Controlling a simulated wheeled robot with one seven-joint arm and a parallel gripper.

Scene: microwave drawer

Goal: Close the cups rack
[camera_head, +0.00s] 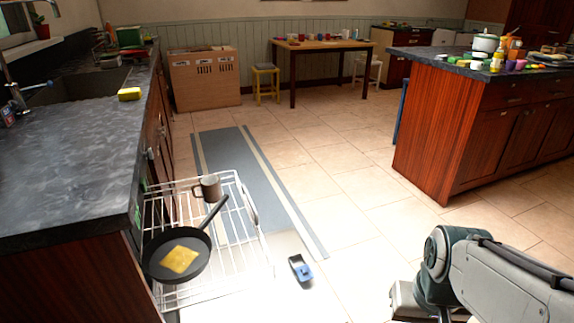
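The cups rack (236,252) is a white wire rack. It is pulled out from the side of the left counter, low above the floor. A grey-brown mug (208,187) stands upright toward its far end. A black frying pan (150,262) with a yellow square piece (180,259) in it rests at the near left, its handle pointing up and right across the rack. My arm shows at the lower right, apart from the rack.
The dark counter (70,165) with a sink (85,90) runs along the left. A small black and blue object (301,269) lies on the floor right of the rack. A grey striped mat (240,165) lies beyond. A wooden island (440,130) stands right; the middle tiles are clear.

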